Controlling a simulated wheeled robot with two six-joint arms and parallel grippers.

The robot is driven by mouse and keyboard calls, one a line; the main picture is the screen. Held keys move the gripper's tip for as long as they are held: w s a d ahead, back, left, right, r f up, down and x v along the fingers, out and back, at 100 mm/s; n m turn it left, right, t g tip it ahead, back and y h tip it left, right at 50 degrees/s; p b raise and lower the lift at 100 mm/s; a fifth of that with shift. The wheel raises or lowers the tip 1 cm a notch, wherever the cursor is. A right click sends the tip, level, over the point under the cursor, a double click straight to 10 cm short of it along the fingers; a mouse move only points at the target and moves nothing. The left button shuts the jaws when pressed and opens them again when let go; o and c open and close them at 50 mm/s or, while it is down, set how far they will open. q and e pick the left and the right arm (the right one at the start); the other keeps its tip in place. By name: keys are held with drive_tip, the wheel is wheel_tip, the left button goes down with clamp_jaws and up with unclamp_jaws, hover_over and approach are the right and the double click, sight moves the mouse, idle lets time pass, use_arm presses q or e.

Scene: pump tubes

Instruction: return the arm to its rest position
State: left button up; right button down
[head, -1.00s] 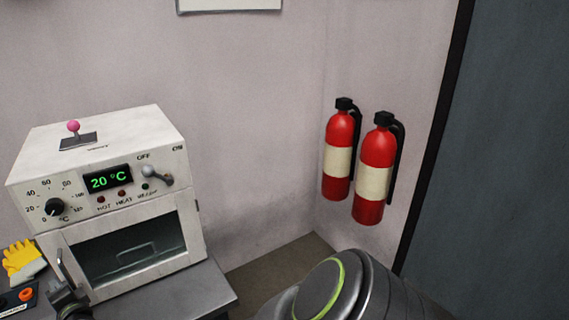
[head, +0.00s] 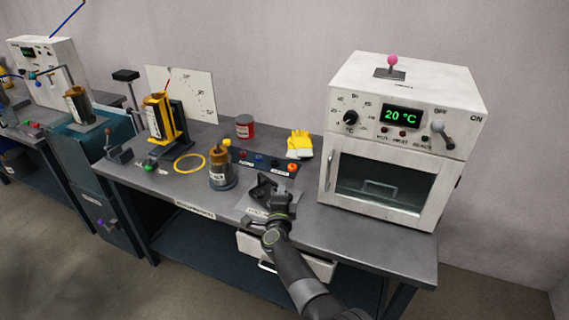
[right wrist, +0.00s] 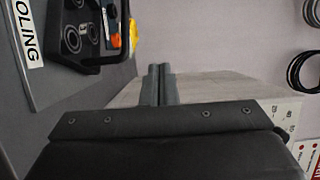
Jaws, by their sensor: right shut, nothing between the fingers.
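My right arm reaches up from the bottom of the head view. Its gripper (head: 281,203) is over the front part of the grey workbench, left of the white oven. In the right wrist view the two fingers (right wrist: 160,84) are pressed together with nothing between them. A black handled fixture (right wrist: 97,30) shows beside them at the upper left. My left gripper is not in the head view.
The white oven (head: 402,93) reads 20 °C and its door is shut. Yellow gloves (head: 299,143), a red can (head: 244,126), an amber bottle (head: 221,165) and a yellow ring (head: 189,163) are on the bench. A drawer (head: 290,256) sticks out below.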

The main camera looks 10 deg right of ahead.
drive_tip(key=s+d+f+n+y, duration=0.1)
drive_tip(key=s+n+y, duration=0.1)
drive_tip(key=s+n, duration=0.1)
drive_tip(key=s+d+f+n+g+y, duration=0.1)
drive_tip(key=s+d+f+n+y, duration=0.1)
drive_tip(key=s+n, duration=0.1)
drive_tip(key=s+d+f+n+y, duration=0.1)
drive_tip(key=s+n+y, duration=0.1)
drive_tip(key=s+n, duration=0.1)
drive_tip(key=shift+d+f+g, duration=0.15)
drive_tip(key=shift+d+g, duration=0.15)
drive_tip(key=shift+d, duration=0.1)
drive_tip(key=s+d+f+n+g+h, duration=0.15)
drive_tip(key=s+d+n+g, duration=0.35)
drive_tip(key=s, duration=0.9)
drive_tip(key=s+d+n+g+h, duration=0.25)
drive_tip(key=s+d, duration=0.45)
drive_tip(key=s, duration=0.7)
drive_tip(key=s+d+f+n+g+h, duration=0.1)
drive_tip(key=s+d+n+g, duration=0.35)
drive_tip(key=s, duration=0.85)
wheel_tip(320, 180, down, 25)
drive_tip(key=d+m+g, duration=0.2)
drive_tip(key=d, duration=0.1)
drive_tip(key=s+a+f+g, duration=0.1)
drive_tip(key=s+f, duration=1.3)
drive_tip(key=s, duration=0.1)
drive_tip(key=shift+s+a+f+y, duration=0.25)
drive_tip(key=shift+f+y, duration=0.05)
drive_tip(key=shift+y, duration=0.1)
